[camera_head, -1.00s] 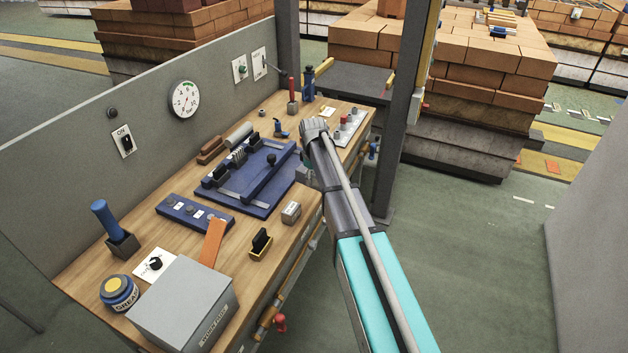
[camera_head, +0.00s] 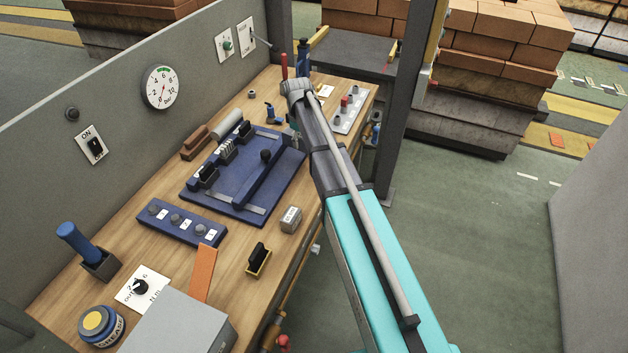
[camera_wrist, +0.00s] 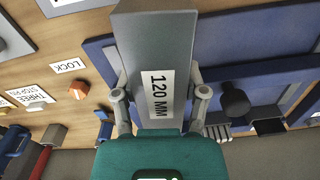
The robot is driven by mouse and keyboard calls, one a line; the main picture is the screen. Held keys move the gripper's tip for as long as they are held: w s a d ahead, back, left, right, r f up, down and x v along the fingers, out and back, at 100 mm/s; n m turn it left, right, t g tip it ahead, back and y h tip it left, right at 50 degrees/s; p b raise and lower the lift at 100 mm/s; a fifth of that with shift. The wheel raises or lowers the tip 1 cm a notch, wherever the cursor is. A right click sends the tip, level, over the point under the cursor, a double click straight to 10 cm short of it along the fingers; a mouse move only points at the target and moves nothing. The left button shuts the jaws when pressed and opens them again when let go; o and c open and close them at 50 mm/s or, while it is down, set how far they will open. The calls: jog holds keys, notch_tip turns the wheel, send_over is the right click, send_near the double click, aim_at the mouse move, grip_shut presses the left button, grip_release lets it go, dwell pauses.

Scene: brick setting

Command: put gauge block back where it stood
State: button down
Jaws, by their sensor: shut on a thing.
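The gauge block is a long grey bar labelled "120 MM" (camera_wrist: 155,55) in the wrist view. My gripper (camera_wrist: 160,93) is shut on it, with one finger on each side. In the head view my wrist end (camera_head: 297,90) is over the far part of the workbench, beyond the blue fixture plate (camera_head: 225,205). My arm hides the fingers and the block there. In the wrist view the blue plate (camera_wrist: 97,50) shows behind the block on both sides. Whether the block touches anything below cannot be told.
A panel with a red button (camera_head: 346,112) lies right of my wrist. A red-handled tool (camera_head: 284,68) and a blue bottle (camera_head: 303,60) stand close behind it. A small grey block (camera_head: 291,219) and a black-handled stamp (camera_head: 258,260) stand near the front edge. A grey wall (camera_head: 120,100) borders the left.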

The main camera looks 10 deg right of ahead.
jog(key=shift+w, duration=0.2)
jog(key=shift+d, duration=0.15)
jog(key=shift+r, duration=0.1)
jog(key=s+r+p, duration=0.2)
jog(key=s, duration=1.1)
jog(key=s+r+n+p, duration=0.1)
jog(key=s+r+p, duration=0.1)
jog(key=s, duration=1.1)
jog(key=shift+r+n, duration=0.15)
jog(key=shift+n, duration=0.15)
jog(key=shift+w, duration=0.1)
jog(key=w+f+b, duration=0.3)
jog(key=w, duration=0.1)
jog(key=w+f+b, duration=0.2)
jog(key=w+f, duration=0.1)
jog(key=w, duration=0.1)
jog(key=w+f+b, duration=0.3)
jog(key=w, duration=0.2)
jog(key=shift+d+b, duration=0.35)
jog(key=shift+d, duration=0.05)
